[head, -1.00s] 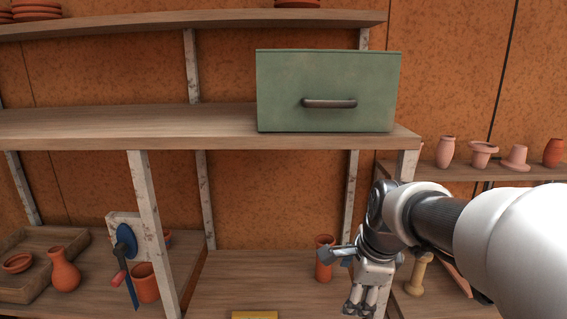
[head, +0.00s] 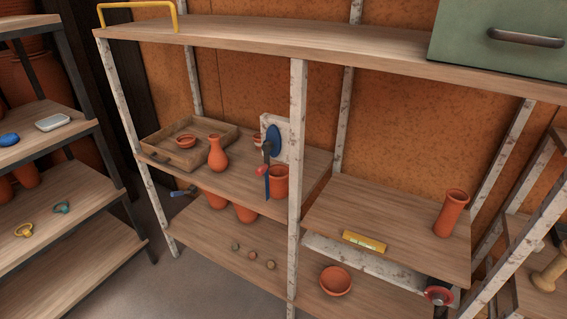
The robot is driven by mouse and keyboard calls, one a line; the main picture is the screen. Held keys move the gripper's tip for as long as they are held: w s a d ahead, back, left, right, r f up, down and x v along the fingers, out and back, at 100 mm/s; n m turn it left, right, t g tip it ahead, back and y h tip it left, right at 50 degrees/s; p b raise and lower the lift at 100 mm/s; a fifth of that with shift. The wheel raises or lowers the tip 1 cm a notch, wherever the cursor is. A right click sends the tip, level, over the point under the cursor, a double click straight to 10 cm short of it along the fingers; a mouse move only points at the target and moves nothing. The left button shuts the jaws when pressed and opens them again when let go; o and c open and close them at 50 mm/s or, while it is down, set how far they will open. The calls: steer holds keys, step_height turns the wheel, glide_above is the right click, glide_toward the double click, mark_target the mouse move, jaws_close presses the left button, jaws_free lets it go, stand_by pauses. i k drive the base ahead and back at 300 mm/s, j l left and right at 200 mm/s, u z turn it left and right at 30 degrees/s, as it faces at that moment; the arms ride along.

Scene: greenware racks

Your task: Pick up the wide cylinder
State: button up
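Two terracotta cylinders stand on the middle shelf level, and I cannot tell for sure which is the wide one. A short, broad cylindrical pot (head: 279,184) stands in the left bay, partly hidden by a blue-handled tool and the post beside it. A taller, slimmer cylinder (head: 451,213) stands upright at the right end of the right bay, with clear board to its left. My gripper is not in view now, so its hold cannot be seen.
A wooden tray (head: 160,155), a small bowl (head: 185,141) and a vase (head: 217,154) are left of the pot. A blue disc tool (head: 273,140) hangs before it. A post (head: 296,200) divides the bays. A yellow level (head: 364,241) lies at the right shelf's front edge.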

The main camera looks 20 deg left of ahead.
mark_target(278, 172)
steer(key=u, duration=1.05)
steer(key=i+j, duration=0.35)
steer(key=i, duration=0.2)
steer(key=i+j+z, duration=0.1)
steer(key=i+j, duration=0.25)
steer(key=i, duration=0.2)
steer(key=i+j, duration=0.35)
steer(key=i, duration=0.2)
steer(key=i+l, duration=0.1)
steer(key=l+z, duration=0.05)
